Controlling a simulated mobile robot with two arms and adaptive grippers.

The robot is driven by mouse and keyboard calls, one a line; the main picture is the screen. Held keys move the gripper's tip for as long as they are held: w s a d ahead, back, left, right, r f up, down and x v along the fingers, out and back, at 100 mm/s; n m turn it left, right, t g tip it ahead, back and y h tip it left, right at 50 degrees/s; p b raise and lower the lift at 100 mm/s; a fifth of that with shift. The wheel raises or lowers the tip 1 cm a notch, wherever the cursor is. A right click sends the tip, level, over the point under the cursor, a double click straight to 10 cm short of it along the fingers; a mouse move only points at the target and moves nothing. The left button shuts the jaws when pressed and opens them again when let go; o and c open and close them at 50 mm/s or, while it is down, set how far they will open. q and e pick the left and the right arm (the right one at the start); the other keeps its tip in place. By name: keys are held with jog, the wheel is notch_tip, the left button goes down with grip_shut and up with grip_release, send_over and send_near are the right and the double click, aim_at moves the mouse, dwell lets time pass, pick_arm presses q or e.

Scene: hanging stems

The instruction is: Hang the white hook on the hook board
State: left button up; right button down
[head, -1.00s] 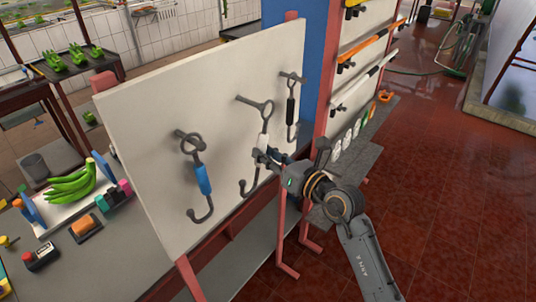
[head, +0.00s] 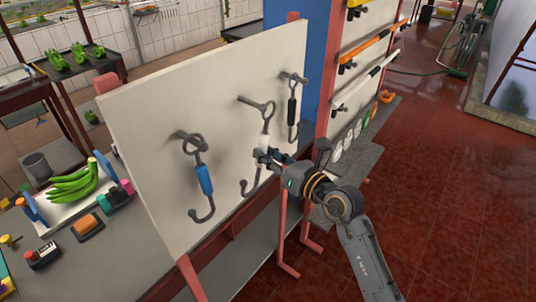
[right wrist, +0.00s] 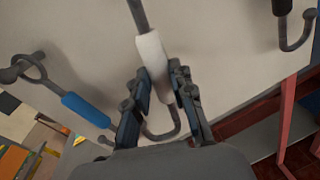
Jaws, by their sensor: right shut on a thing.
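The white hook, a grey metal stem with a white sleeve (right wrist: 152,55), is in the grasp of my right gripper (right wrist: 160,92). Its fingers are on either side of the lower sleeve in the right wrist view. In the head view the white hook (head: 266,124) hangs upright in front of the hook board (head: 150,110), its ring at the middle peg (head: 246,99). I cannot tell for sure whether the ring is around the peg. My right gripper (head: 264,157) partly hides the sleeve; the lower bend shows below it. My left gripper is not in view.
A blue-sleeved hook (head: 204,180) hangs on the left peg and a black-sleeved hook (head: 292,110) on the right peg. A table with green bananas (head: 75,184) stands at the left. Red tiled floor (head: 440,170) is open at the right.

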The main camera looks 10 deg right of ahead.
jog(key=shift+a+r+p+x, duration=0.15)
jog(key=shift+p+x, duration=0.15)
jog(key=shift+x, duration=0.9)
jog(key=shift+a+r+p+x, duration=0.15)
jog(key=shift+p+x, duration=0.15)
jog(key=shift+x, duration=0.85)
dwell(1.3)
jog(key=shift+s+a+f, duration=0.2)
jog(key=shift+a+f, duration=0.05)
jog(key=shift+f, duration=0.25)
dwell(0.7)
jog(key=c, duration=1.1)
grip_release()
jog(key=shift+o, duration=0.2)
